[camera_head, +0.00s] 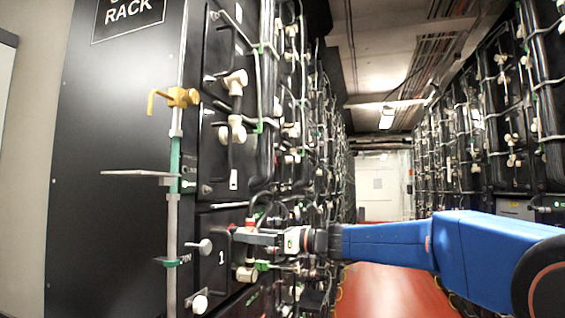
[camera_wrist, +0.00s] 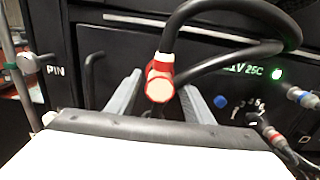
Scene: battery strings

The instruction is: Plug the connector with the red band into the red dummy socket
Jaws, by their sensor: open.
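In the wrist view, the connector with the red band (camera_wrist: 160,82) has a pale end ringed in red, and a thick black cable loops up from it. My gripper (camera_wrist: 161,86) is open, with one grey finger on each side of the connector. I cannot tell whether the fingers touch it. In the head view, my gripper (camera_head: 240,236) is at the lower front of the battery rack, and a small red patch (camera_head: 250,222) shows just above it. I cannot make out the red dummy socket for certain in either view.
In the wrist view, a blue round fitting (camera_wrist: 220,102), a green light (camera_wrist: 277,73) and plugged leads lie to the right, and a PIN knob (camera_wrist: 27,63) to the left. The aisle floor (camera_head: 385,290) is clear.

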